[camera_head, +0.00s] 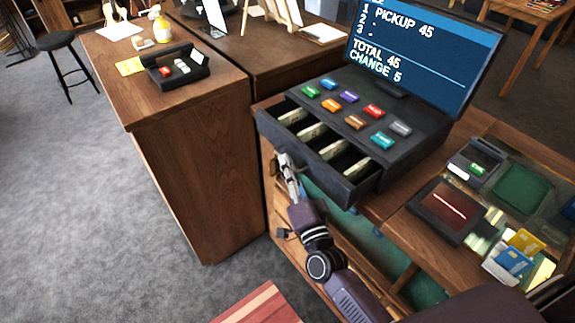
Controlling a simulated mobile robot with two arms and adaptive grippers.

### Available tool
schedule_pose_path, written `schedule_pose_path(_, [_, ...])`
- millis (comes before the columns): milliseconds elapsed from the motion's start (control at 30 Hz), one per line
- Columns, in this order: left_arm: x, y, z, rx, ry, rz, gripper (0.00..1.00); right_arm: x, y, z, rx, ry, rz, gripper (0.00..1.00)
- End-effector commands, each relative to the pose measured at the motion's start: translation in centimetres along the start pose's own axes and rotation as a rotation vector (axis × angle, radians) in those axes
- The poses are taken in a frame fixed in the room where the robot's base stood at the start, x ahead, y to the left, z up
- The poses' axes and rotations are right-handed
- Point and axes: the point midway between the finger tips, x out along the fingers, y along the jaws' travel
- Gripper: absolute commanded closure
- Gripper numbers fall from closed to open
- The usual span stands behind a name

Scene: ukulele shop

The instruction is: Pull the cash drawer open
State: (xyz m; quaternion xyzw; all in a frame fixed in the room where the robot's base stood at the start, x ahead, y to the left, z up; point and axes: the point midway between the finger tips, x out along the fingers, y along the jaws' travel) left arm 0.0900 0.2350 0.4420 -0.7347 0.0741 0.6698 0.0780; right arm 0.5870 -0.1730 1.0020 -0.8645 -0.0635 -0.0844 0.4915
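The black cash drawer (314,165) stands partly pulled out from the front of the black register (360,105). Its compartments show, with pale banknotes (312,131) in several of them. My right gripper (285,165) is at the drawer's front face, toward its left half, with my arm reaching up from below. Its fingertips are small and partly lost against the dark drawer front, so I cannot tell if they touch it or are closed. My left gripper is not in view.
A screen (420,50) behind the colored keys reads total 45, change 5. A wooden counter (185,150) with a black tray (178,68) stands at left. Grey carpet (80,220) is open at left.

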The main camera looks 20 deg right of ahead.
Motion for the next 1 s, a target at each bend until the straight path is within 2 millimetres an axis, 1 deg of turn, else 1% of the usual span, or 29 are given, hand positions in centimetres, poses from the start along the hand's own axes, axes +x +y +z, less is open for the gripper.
schedule_pose_path(333, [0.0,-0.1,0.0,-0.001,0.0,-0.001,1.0,-0.1,0.1,0.0,0.0,-0.001,0.002,1.0])
schedule_pose_path(433, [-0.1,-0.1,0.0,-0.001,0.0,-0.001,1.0,-0.2,-0.2,0.5,0.002,-0.002,0.003,1.0])
schedule_pose_path(567, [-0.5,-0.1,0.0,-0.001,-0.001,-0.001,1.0,-1.0,-1.6,2.5,0.006,-0.004,0.005,1.0])
schedule_pose_path(700, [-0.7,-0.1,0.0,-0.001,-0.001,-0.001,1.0,-2.2,-3.5,5.4,0.007,-0.004,0.006,1.0])
schedule_pose_path(800, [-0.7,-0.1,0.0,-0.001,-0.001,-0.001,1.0,-2.8,-4.6,7.0,0.004,-0.004,0.005,1.0])
schedule_pose_path(900, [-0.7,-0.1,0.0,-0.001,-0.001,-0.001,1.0,-3.2,-5.3,8.0,0.001,-0.005,0.004,1.0])
schedule_pose_path(1000, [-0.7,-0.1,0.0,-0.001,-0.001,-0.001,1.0,-3.3,-5.5,8.3,0.0,-0.004,0.003,1.0])
